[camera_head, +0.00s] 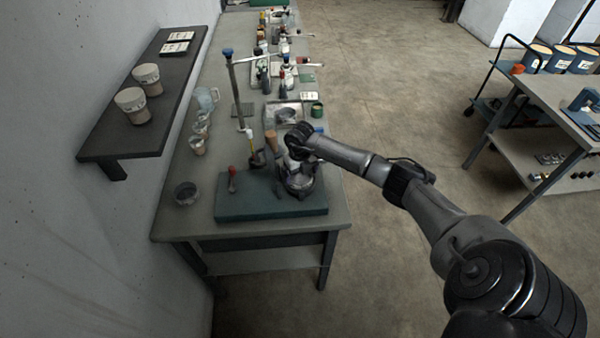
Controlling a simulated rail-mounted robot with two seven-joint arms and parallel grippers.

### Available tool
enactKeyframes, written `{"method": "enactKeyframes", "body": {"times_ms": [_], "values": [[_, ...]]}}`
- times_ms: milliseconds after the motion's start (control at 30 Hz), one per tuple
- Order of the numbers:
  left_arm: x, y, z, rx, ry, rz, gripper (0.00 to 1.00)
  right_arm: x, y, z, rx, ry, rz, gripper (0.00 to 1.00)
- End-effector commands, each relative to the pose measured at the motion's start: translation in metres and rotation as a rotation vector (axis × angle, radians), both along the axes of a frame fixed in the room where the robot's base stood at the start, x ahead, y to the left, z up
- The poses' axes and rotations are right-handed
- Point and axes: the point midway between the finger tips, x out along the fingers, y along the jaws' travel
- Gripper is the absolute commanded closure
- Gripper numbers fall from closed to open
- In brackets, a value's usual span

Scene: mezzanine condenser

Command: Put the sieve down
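My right arm reaches in from the right, and its gripper (299,162) points down over the right part of a dark green mat (250,210). A round grey metal piece (301,184) shows directly below the gripper, at the right part of the mat. It may be the sieve or a bowl; I cannot tell which. The wrist hides the fingertips, so I cannot see whether they are open or shut, or whether they touch it. My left gripper is not in view.
A red-handled tool (232,180) stands at the mat's left. A small dark bowl (186,193) sits left of the mat. A blue-topped metal stand (235,90) rises behind. Bottles and trays crowd the far bench.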

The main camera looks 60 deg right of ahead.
Motion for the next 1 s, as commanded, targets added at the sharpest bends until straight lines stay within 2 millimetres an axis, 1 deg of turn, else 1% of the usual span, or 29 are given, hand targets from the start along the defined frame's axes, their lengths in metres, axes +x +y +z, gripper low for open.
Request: {"method": "enactKeyframes", "body": {"times_ms": [233, 300, 367, 467, 800, 1000], "values": [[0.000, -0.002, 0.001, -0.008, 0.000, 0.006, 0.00, 0.000, 0.000, 0.001, 0.001, 0.001, 0.000, 0.00], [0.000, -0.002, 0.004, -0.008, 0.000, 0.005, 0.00, 0.000, 0.000, 0.004, 0.001, 0.001, 0.000, 0.00], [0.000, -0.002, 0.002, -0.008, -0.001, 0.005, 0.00, 0.000, 0.000, 0.008, -0.001, 0.001, 0.000, 0.00], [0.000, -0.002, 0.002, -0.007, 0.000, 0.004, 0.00, 0.000, -0.001, 0.022, -0.002, -0.003, 0.002, 0.00], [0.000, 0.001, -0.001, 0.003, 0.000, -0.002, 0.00, 0.000, -0.001, 0.085, -0.002, -0.001, 0.001, 0.00], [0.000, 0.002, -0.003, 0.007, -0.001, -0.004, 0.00, 0.000, 0.000, 0.110, -0.001, -0.001, 0.000, 0.00]]}}
